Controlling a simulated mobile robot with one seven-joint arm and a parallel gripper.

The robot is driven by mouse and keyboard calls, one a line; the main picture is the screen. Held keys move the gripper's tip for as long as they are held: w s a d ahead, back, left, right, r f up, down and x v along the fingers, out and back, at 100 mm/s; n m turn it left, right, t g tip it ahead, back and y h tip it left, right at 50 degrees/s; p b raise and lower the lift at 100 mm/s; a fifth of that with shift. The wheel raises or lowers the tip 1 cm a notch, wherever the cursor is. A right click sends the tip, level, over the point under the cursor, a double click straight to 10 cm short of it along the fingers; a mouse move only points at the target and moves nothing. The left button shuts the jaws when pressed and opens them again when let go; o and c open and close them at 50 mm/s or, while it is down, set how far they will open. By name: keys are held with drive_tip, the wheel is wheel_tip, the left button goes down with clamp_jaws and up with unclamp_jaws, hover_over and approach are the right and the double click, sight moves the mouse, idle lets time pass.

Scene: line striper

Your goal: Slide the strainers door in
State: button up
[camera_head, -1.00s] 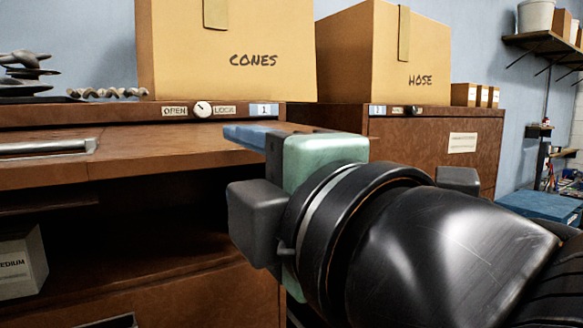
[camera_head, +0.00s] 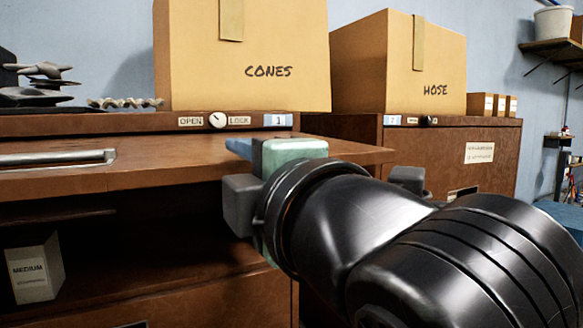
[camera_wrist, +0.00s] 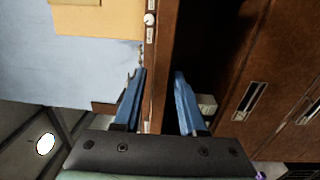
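The strainers door looks to be the brown wooden panel (camera_head: 170,165), raised flat under the cabinet's top rail and jutting out over a dark open compartment. No label naming it is legible. A silver bar handle (camera_head: 60,158) lies on its left part. My gripper (camera_head: 240,147) is at the panel's front edge; one blue finger shows above it, the other is hidden. In the wrist view my gripper (camera_wrist: 159,85) has its two blue fingers apart, with a narrow brown strip, likely the panel's edge, between them. Contact cannot be told.
Boxes marked CONES (camera_head: 245,50) and HOSE (camera_head: 400,65) stand on the cabinets. An OPEN/LOCK dial (camera_head: 218,120) sits on the rail. A MEDIUM box (camera_head: 33,270) stands inside the open compartment. A second brown cabinet (camera_head: 440,155) is at right.

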clamp_jaws()
drive_tip(key=shift+w, duration=0.15)
drive_tip(key=shift+w+a+r, duration=0.15)
drive_tip(key=shift+w+a, duration=0.1)
drive_tip(key=shift+x, duration=3.05)
drive_tip(key=shift+f, duration=0.25)
drive_tip(key=shift+w+p, duration=0.1)
drive_tip(key=shift+p, duration=0.2)
